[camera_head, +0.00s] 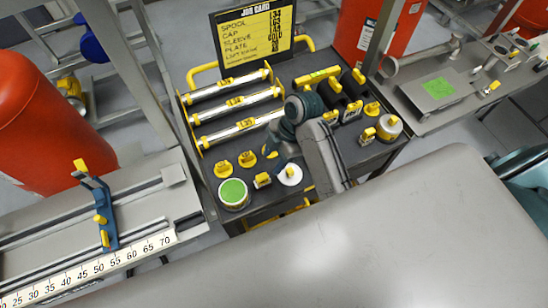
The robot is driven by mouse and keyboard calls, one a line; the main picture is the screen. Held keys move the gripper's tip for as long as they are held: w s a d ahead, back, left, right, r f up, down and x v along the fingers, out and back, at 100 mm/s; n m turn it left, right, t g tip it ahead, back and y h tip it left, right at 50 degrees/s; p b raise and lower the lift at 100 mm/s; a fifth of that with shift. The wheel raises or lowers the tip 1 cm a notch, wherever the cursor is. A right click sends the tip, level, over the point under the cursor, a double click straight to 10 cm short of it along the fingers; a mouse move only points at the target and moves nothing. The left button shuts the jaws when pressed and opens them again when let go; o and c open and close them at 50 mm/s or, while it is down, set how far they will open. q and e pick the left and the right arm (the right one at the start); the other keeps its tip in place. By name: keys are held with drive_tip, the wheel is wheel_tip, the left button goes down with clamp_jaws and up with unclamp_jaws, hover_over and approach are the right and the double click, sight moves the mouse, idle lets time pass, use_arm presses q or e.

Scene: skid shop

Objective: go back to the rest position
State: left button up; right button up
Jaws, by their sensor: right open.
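My right gripper (276,160) is small and partly hidden by its own wrist. It points down over the front of the dark cart top (232,165), among small parts. It looks open, and I see nothing held in it. A white round part with a yellow tab (290,174) is just below it in the picture; I cannot tell if they touch. My left gripper is not in view.
Silver spools (235,104) lie in a yellow-ended rack left of my right arm. A green-topped can (233,193) and yellow-tabbed caps (223,169) stand near the front. A job card board (252,40) stands behind. A ruler bench (140,200) is left.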

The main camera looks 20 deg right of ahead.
idle(0.4)
drive_tip(key=s+d+r+m+t+h, duration=0.1)
drive_tip(key=s+d+m+t+h, duration=0.15)
drive_tip(key=s+d+m, duration=0.45)
drive_tip(key=s+d+r+m+t+h, duration=0.1)
drive_tip(key=s+d+m+t+h, duration=0.2)
drive_tip(key=s+m, duration=0.7)
drive_tip(key=d+f+g+b, duration=0.2)
drive_tip(key=f+b, duration=0.1)
drive_tip(key=f, duration=1.6)
drive_tip(key=d+f+g+b, duration=0.1)
drive_tip(key=d+f+b, duration=0.15)
drive_tip(key=f, duration=1.55)
drive_tip(key=s+f+b, duration=0.2)
drive_tip(key=s+f, duration=0.6)
drive_tip(key=f, duration=0.3)
drive_tip(key=s+f+m+g+b, duration=0.1)
drive_tip(key=s+f+b, duration=0.2)
drive_tip(key=s+f, duration=0.6)
wheel_tip(320, 180, down, 3)
drive_tip(key=shift+s, duration=0.25)
drive_tip(key=shift+d, duration=0.1)
